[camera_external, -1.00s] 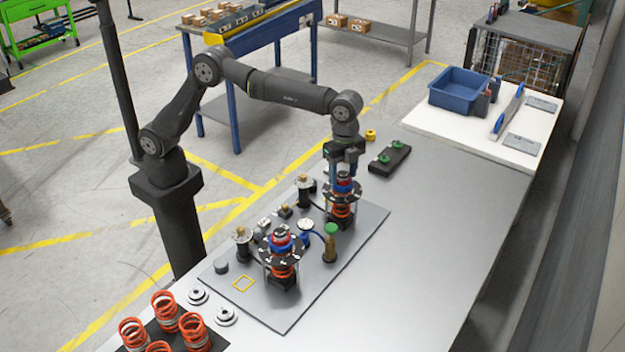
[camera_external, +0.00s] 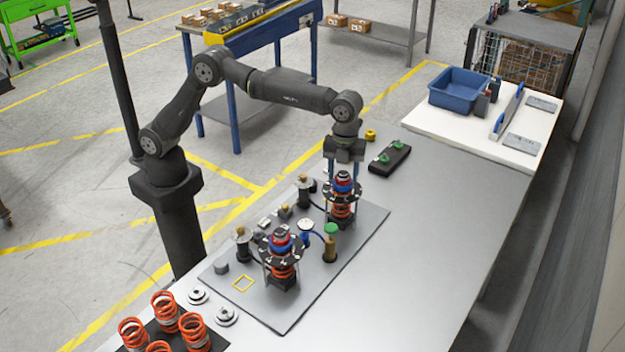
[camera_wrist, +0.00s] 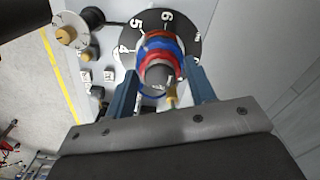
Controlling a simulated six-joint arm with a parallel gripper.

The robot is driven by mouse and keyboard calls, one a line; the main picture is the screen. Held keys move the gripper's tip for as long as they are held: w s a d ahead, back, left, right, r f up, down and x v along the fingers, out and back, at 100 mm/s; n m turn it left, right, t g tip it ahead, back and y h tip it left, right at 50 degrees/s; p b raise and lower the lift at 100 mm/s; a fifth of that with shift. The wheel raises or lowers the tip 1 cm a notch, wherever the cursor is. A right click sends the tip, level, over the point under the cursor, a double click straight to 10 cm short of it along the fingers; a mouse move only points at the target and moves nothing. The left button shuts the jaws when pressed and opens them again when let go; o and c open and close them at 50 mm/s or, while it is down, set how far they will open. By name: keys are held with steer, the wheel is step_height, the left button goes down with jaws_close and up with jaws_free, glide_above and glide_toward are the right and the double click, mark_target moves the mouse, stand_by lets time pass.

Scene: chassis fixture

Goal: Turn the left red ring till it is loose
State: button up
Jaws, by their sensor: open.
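Two spring assemblies stand on the grey plate, each with a black numbered disc and stacked red and blue rings on top. The far assembly's red ring (camera_external: 342,176) is right below my gripper (camera_external: 344,175). In the wrist view my gripper (camera_wrist: 161,72) is open, with its two blue fingers on either side of the red ring (camera_wrist: 160,48). I cannot tell whether the fingers touch it. A blue ring lies against the red one. The near assembly's red ring (camera_external: 281,240) is further to the left and free of my gripper. I cannot tell which one the task calls left.
The grey plate (camera_external: 300,310) also carries gauges, brass fittings and a green-capped post (camera_external: 330,240) close to the assemblies. Orange springs (camera_external: 165,310) stand at the front left. A black block with green parts (camera_external: 388,160) lies behind. The table's right side is clear.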

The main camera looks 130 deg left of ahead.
steer(key=m, duration=0.5)
steer(key=shift+m, duration=0.4)
